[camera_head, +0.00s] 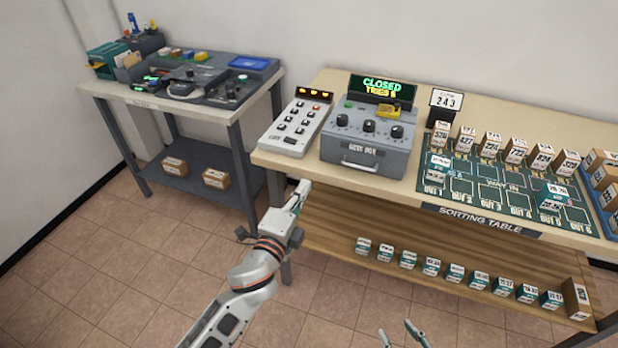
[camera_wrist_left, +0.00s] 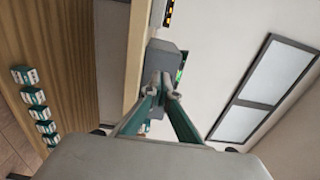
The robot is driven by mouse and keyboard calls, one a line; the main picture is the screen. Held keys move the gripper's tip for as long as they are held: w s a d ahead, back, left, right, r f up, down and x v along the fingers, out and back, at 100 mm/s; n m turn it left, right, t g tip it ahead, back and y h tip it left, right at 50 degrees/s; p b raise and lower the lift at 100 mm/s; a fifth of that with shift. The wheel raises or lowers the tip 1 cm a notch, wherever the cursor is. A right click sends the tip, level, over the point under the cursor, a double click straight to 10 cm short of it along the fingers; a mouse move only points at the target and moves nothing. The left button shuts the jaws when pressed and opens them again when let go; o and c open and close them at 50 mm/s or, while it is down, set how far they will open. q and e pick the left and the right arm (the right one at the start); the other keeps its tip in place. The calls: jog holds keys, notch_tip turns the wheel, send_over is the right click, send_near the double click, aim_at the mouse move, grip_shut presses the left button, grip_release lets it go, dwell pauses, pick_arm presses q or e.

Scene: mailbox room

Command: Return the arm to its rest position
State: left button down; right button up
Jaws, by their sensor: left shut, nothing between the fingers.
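My left arm comes in from the bottom left in the head view. Its left gripper (camera_head: 300,192) is beside the front left corner of the sorting table (camera_head: 315,170), near the tabletop edge. In the left wrist view the left gripper's fingertips (camera_wrist_left: 162,88) meet, with nothing between them. My right gripper (camera_head: 402,336) shows only as two separated fingertips at the bottom edge, over the floor. The rest of the right arm is out of view.
On the sorting table stand a keypad box (camera_head: 296,122), a grey box (camera_head: 367,142) with a "CLOSED" display and a green mat (camera_head: 480,190) with small boxes. Several boxes line the lower shelf (camera_head: 340,235). A side table (camera_head: 180,112) stands left. Floor (camera_head: 120,270) is free at left.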

pick_arm(q)
jog(key=shift+s+a+f, duration=0.1)
jog(key=shift+s+a, duration=0.05)
jog(key=shift+s, duration=0.2)
jog(key=s+a+f+n+g+y, duration=0.1)
jog(key=s+a+f+n+g, duration=0.1)
jog(key=s+a+f+n, duration=0.3)
jog(key=s+a+f+n+g+y, duration=0.1)
jog(key=s+a+f+n, duration=0.4)
jog(key=s+f, duration=0.5)
jog(key=s+a+f+n+g, duration=0.3)
jog(key=s+a+f+n, duration=0.2)
jog(key=s+f+n, duration=0.2)
jog(key=shift+s+a+f+y, duration=0.4)
jog(key=shift+s+f, duration=0.2)
jog(key=shift+s, duration=0.65)
